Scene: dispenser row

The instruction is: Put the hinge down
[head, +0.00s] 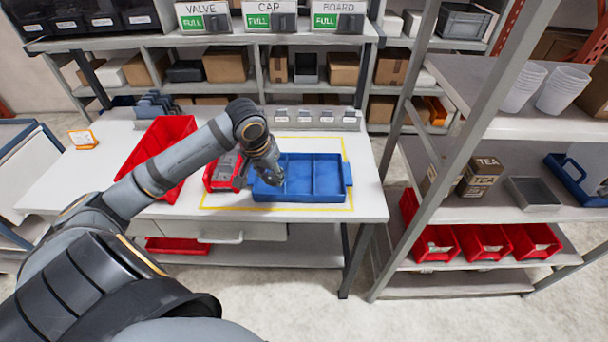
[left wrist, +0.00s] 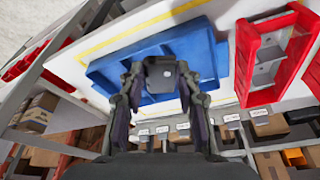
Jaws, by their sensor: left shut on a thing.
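My left gripper (head: 270,180) is over the left part of the blue divided tray (head: 318,198) on the white table. In the left wrist view my left gripper (left wrist: 160,76) is shut on a dark grey block-like part, the hinge (left wrist: 160,68), with the blue tray (left wrist: 208,48) behind it. The hinge is hard to make out in the head view, where the gripper covers it. Whether it touches the tray floor I cannot tell. The tray's middle and right compartments look empty. My right gripper is not in view.
A small red bin (head: 213,181) with grey parts stands just left of the tray; a larger red bin (head: 150,150) is farther left. Grey dispensers (head: 315,119) line the table's back. Yellow tape (head: 325,208) frames the tray area. A shelf post (head: 408,140) rises at the right.

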